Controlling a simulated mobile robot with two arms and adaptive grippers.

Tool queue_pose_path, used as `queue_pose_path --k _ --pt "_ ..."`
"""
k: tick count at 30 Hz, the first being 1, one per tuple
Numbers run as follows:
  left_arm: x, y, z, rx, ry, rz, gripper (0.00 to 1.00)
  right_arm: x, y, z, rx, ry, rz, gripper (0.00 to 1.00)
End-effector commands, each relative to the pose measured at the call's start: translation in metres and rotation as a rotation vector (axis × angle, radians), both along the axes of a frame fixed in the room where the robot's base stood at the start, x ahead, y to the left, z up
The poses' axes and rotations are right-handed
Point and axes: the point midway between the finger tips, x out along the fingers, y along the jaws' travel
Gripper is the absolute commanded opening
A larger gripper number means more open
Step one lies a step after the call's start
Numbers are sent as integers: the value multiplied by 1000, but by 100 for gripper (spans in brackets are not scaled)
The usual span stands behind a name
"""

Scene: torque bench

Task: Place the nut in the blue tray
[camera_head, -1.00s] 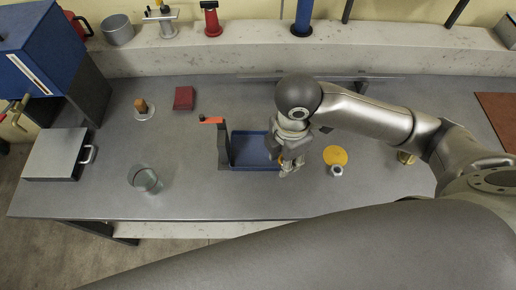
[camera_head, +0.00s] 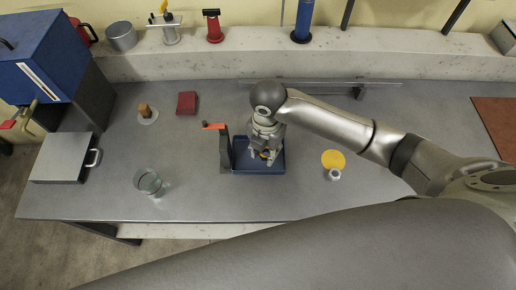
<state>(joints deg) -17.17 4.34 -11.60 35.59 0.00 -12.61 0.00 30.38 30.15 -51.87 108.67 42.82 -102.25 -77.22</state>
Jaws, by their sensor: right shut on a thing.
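The blue tray (camera_head: 240,167) is on the grey bench, near the middle. My right gripper (camera_head: 265,158) is over the tray, pointing down, with its fingers within the tray's outline. It is shut on a small yellowish thing (camera_head: 265,154), mostly hidden by the fingers; I cannot tell for sure that it is the nut. I cannot tell whether it touches the tray floor. A small pale metal piece (camera_head: 334,174), nut-like in shape, is on the bench beside a yellow disc (camera_head: 333,159), right of the tray. My left gripper is not in view.
A glass (camera_head: 148,182), a grey flat box (camera_head: 65,158), a dark red block (camera_head: 187,102) and a wooden peg on a disc (camera_head: 146,112) are further left. Bench between glass and tray is clear.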

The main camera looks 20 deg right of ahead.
Motion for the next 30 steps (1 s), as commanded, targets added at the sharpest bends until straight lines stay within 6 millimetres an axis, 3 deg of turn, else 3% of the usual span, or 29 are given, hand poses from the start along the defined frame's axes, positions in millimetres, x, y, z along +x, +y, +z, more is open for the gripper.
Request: queue_pose_path --k 6,12,17,24,30 --pt "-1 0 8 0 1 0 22 28 4 -33 1 2 -3 6" --pt "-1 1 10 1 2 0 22 42 6 -51 1 0 -1 6" --pt "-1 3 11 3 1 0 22 48 7 -58 1 1 -1 6" --pt "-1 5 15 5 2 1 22 48 7 -87 1 1 -1 6" --pt "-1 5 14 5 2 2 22 48 6 -89 0 -1 0 6"
